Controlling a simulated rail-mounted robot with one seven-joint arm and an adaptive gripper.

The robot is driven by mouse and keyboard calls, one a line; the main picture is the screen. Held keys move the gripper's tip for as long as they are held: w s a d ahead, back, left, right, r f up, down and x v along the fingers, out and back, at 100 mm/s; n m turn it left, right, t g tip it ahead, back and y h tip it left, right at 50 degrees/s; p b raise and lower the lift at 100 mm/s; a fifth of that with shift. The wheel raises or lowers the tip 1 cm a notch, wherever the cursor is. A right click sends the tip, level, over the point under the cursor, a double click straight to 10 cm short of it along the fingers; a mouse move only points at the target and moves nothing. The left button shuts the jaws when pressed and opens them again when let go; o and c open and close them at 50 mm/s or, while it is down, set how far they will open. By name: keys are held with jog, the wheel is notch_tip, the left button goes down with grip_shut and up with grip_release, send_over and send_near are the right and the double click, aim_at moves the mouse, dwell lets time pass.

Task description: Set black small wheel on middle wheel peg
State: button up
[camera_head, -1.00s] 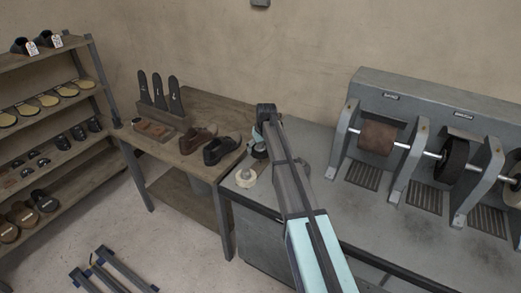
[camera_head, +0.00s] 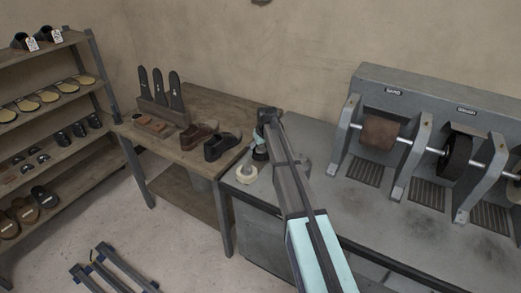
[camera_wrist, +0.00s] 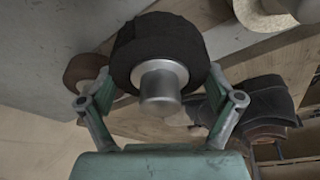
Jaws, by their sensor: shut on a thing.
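The black small wheel (camera_wrist: 125,50) fills the upper middle of the wrist view. My gripper (camera_wrist: 160,97) has its fingers on either side of the wheel and is shut on it. A silver cylinder (camera_wrist: 160,88) sticks out of the wheel's centre towards the camera; I cannot tell whether it is the middle peg. A cream wheel (camera_wrist: 262,18) lies at the upper right and a brown wheel (camera_wrist: 84,72) at the left. In the head view the cream wheel (camera_head: 246,175) sits at the bench's left end, and my arm mostly hides the gripper and pegs.
The grey bench (camera_head: 316,213) carries a large machine (camera_head: 440,115) with brown and black rollers at right. A wooden table (camera_head: 180,166) with shoes (camera_head: 222,146) and upright insoles adjoins it at left. A shoe rack (camera_head: 55,100) stands far left. The bench front is clear.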

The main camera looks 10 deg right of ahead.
jog(key=shift+f+b, duration=0.75)
jog(key=shift+f, duration=0.85)
dwell(0.8)
jog(key=o, duration=1)
jog(key=shift+o, duration=0.2)
jog(key=shift+r, duration=0.1)
jog(key=v, duration=1.1)
jog(key=shift+s+r, duration=0.15)
jog(key=shift+r, duration=0.25)
